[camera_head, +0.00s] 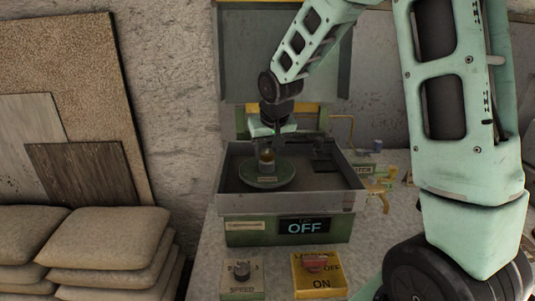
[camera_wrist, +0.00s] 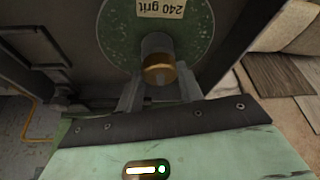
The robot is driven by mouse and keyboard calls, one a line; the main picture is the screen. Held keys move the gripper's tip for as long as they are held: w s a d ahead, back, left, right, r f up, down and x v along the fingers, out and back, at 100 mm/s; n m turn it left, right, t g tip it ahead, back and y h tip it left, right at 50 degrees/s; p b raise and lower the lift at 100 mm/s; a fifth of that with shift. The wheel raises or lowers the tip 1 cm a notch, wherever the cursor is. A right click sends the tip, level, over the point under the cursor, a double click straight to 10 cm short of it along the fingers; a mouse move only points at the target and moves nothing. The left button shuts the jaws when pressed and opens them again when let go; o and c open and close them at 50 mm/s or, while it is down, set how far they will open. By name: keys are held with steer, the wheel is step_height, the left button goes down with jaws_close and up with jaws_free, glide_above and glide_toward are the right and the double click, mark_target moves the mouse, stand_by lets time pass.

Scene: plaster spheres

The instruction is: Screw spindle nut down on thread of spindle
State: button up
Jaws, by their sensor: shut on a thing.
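The green round disc (camera_wrist: 115,35) carries a "240 grit" label and lies flat inside the grey-walled machine tray, where the head view also shows it (camera_head: 287,176). A grey cylindrical spindle part (camera_wrist: 157,44) stands at its centre. The brass-coloured spindle nut (camera_wrist: 160,70) sits in line with it, and it also shows in the head view (camera_head: 267,156). My gripper (camera_wrist: 160,82) has one finger on each side of the nut and is shut on it; in the head view my gripper (camera_head: 268,143) is above the disc. The thread is hidden, so I cannot tell how far the nut is engaged.
The tray walls (camera_head: 290,202) surround the disc. An "OFF" display (camera_head: 304,226) is on the machine front. A speed knob box (camera_head: 242,275) and a yellow switch box (camera_head: 318,272) stand before it. Brass fittings (camera_head: 380,185) are at the right, sacks (camera_head: 100,240) at the left.

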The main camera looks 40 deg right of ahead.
steer(key=shift+d+m+h+b, duration=0.3)
steer(key=shift+m+h+b, duration=0.2)
steer(key=shift+m+b, duration=1.05)
